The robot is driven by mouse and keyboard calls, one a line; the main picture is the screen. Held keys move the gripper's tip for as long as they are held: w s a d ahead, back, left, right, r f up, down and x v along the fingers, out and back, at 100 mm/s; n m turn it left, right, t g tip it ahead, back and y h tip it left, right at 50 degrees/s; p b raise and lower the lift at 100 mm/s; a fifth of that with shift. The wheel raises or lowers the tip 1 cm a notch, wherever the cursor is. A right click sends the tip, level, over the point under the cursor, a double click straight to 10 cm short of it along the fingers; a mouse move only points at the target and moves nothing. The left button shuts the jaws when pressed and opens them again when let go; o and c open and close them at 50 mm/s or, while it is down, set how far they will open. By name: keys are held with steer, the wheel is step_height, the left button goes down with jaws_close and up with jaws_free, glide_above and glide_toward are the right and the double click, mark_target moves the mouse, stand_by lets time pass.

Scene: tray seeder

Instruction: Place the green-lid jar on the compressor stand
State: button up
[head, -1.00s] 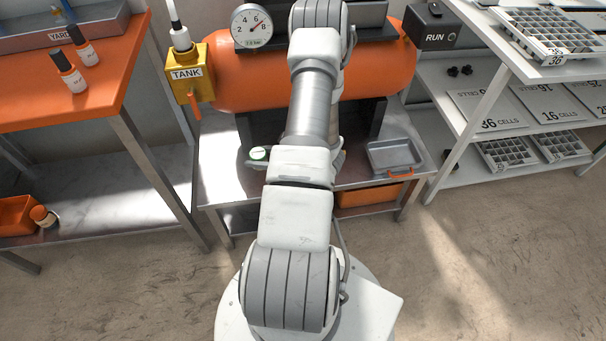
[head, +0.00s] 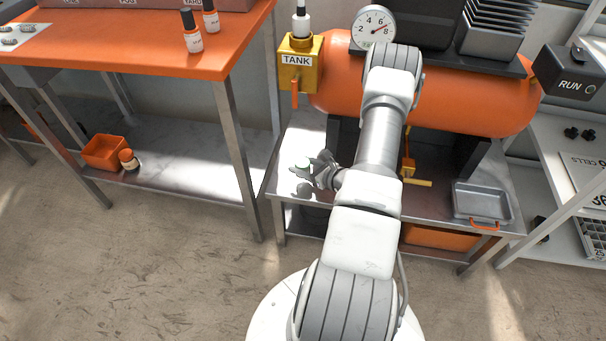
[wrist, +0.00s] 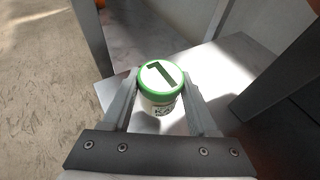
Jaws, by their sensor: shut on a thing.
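The green-lid jar (wrist: 158,88) stands between the two fingers of my gripper (wrist: 160,100) in the wrist view, with its lid facing the camera. My gripper is shut on it. The stand is a grey metal table under the orange compressor tank (head: 450,105). I cannot tell whether the jar's base touches the stand top.
A yellow TANK box (head: 299,70) with an orange lever hangs at the stand's back left. A grey tray (head: 482,203) sits at its right end. An orange-topped bench (head: 130,45) stands to the left. The stand's left top is mostly clear.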

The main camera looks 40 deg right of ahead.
step_height(320, 180, down, 3)
steer(key=shift+f+b, duration=0.15)
steer(key=shift+b, duration=0.45)
steer(key=o, duration=1.4)
steer(key=shift+f, duration=0.1)
steer(key=shift+s+d+r, duration=0.1)
steer(key=shift+s+r, duration=0.2)
steer(key=shift+r, duration=0.1)
steer(key=p+v, duration=0.3)
steer(key=v, duration=0.8)
steer(key=shift+s+p, duration=0.2)
steer(key=shift+p, duration=0.15)
